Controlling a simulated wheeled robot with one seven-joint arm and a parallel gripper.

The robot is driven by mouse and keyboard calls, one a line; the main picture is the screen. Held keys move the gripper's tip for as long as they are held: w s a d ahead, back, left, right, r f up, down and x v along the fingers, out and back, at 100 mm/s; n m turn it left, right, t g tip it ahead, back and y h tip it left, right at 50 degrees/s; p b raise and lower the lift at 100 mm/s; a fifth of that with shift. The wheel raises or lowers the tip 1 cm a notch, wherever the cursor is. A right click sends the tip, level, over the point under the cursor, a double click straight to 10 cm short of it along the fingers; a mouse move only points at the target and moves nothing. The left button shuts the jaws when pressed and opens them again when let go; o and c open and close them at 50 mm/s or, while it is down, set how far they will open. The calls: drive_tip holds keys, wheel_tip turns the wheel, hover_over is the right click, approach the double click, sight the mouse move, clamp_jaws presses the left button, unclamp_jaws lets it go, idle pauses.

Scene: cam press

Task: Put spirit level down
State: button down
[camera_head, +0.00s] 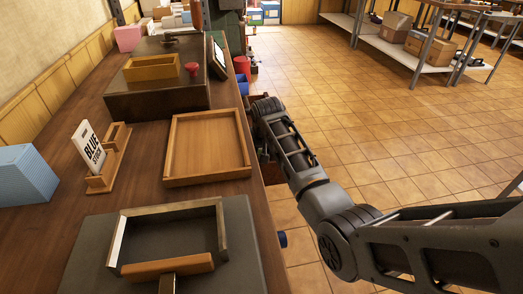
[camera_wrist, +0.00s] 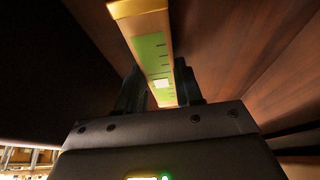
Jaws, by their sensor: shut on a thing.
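The spirit level (camera_wrist: 151,38) shows in the wrist view as a long yellow bar with a green marked strip and a pale patch. My gripper (camera_wrist: 160,90) is shut on it, with one dark finger on each side. The bar's upper end in that view sticks out beyond the fingers. In the head view my arm reaches to the right edge of the workbench (camera_head: 145,185). My gripper and the spirit level cannot be made out there, hidden by the arm and bench edge.
An empty wooden tray (camera_head: 208,181) lies on the bench near that edge. Nearer is a frame fixture (camera_head: 225,228) on a dark plate. A "BLUE STOCK" sign (camera_head: 88,150) and a blue box (camera_head: 22,176) stand left. A dark box (camera_head: 155,104) with a yellow tray (camera_head: 152,73) is behind.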

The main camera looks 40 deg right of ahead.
drive_tip(key=c, duration=0.7)
unclamp_jaws()
drive_tip(key=shift+o, duration=0.2)
drive_tip(key=p+v, duration=0.2)
drive_tip(key=v, duration=1)
drive_tip(key=shift+d, duration=0.1)
